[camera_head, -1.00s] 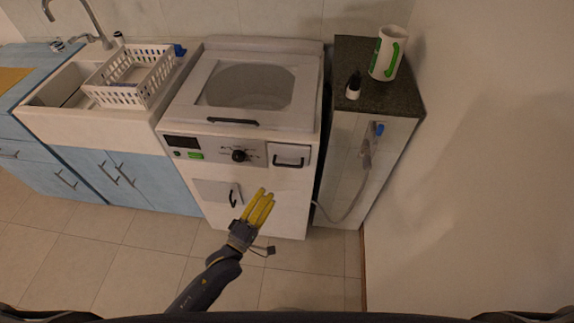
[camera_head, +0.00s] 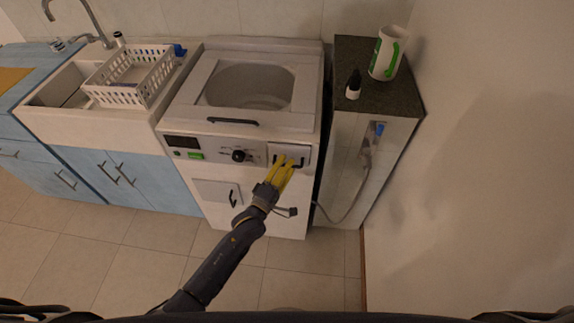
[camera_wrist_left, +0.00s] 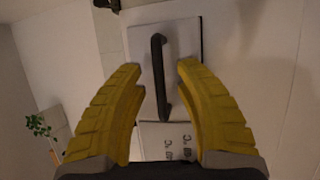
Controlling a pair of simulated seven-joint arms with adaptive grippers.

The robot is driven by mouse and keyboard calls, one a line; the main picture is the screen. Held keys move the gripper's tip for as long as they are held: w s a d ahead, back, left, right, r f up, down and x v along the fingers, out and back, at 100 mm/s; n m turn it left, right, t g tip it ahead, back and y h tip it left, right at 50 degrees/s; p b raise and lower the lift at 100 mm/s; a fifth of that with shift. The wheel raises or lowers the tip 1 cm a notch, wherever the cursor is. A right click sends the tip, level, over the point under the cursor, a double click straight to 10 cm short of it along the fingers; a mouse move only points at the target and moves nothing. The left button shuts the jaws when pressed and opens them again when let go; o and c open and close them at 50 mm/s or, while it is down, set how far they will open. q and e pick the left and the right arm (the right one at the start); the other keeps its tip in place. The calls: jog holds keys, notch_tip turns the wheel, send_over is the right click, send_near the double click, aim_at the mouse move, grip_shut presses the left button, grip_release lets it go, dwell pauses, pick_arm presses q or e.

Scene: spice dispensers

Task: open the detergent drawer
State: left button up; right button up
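The detergent drawer (camera_head: 290,150) is a white square front at the upper right of the washing machine's panel. It looks shut. Its dark bar handle (camera_head: 299,164) is partly hidden by my left gripper (camera_head: 284,168) in the head view. In the left wrist view the drawer (camera_wrist_left: 185,38) and its handle (camera_wrist_left: 160,75) are in full sight. The yellow fingers of the left gripper (camera_wrist_left: 161,85) are open, one on each side of the handle's lower end. I cannot tell whether they touch it. My right gripper is not in view.
The washing machine (camera_head: 185,105) has a top lid with a dark handle (camera_head: 232,121), a knob (camera_head: 240,156) and a lower door (camera_head: 215,190). A cabinet (camera_head: 345,165) with a hose stands close at its right. The floor in front is clear.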

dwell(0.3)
pick_arm(q)
grip_shut()
dwell(0.3)
